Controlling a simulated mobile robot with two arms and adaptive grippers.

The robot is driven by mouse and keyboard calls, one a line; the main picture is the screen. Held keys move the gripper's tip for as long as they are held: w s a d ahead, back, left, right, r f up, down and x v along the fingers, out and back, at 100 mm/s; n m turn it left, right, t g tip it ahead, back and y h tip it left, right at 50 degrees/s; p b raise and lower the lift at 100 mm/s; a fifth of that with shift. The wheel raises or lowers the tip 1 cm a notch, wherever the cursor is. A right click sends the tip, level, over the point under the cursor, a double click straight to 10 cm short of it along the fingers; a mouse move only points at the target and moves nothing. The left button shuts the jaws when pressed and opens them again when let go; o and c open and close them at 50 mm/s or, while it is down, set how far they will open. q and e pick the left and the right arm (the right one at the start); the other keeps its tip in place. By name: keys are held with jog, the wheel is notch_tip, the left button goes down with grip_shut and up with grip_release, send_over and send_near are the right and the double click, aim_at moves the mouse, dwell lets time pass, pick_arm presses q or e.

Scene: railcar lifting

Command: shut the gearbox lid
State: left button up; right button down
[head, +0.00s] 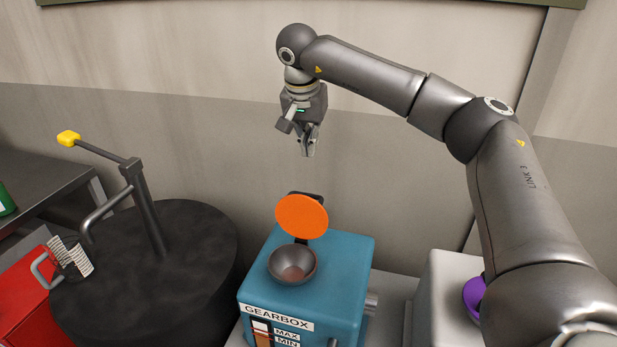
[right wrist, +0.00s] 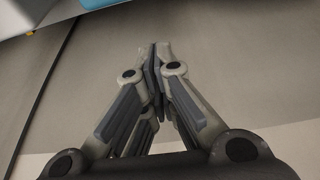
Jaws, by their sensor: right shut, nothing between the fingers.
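The gearbox (head: 325,258) is a teal box with a GEARBOX label and a MAX/MIN gauge on its front. Its round orange lid (head: 301,216) stands open, tilted up on a dark hinge behind a grey metal bowl-shaped filler opening (head: 292,264) on top. My right gripper (head: 308,153) is shut and empty, pointing down above and behind the lid, clear of it. In the right wrist view its fingers (right wrist: 156,48) meet at the tips with nothing between them. A teal strip of the gearbox (right wrist: 98,3) shows at that view's top edge. My left gripper is out of view.
A dark round drum (head: 195,245) with a post and a yellow-tipped lever (head: 69,138) stands to the left. A red box (head: 25,290) is at far left. A pale block with a purple round part (head: 473,296) stands right. A wall is behind.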

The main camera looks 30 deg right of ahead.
notch_tip(320, 180, down, 10)
jog(key=p, duration=0.5)
jog(key=shift+s+a+r, duration=0.2)
jog(key=shift+a, duration=0.1)
